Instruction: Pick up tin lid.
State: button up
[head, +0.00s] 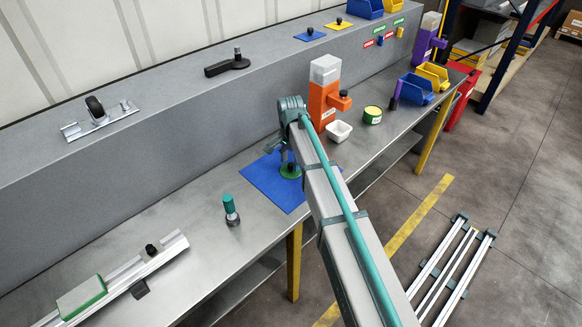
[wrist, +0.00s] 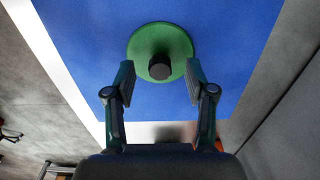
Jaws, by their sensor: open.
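The tin lid is a round green disc with a black knob in its middle. In the wrist view the tin lid (wrist: 160,42) lies on a blue mat (wrist: 75,50), just beyond my fingertips. My gripper (wrist: 158,82) is open and empty, with one finger on each side of the knob's line. In the head view the lid (head: 290,171) shows on the blue mat (head: 262,182), partly hidden under my gripper (head: 283,150).
An orange dispenser (head: 322,95) and a white bowl (head: 339,131) stand behind and right of the mat. A teal-capped bottle (head: 230,209) stands left on the metal bench. An aluminium rail (head: 125,275) lies at the front left.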

aim_at(286, 171)
jog(key=shift+f, duration=1.2)
jog(key=c, duration=1)
jog(key=shift+r, duration=0.1)
jog(key=shift+c, duration=0.2)
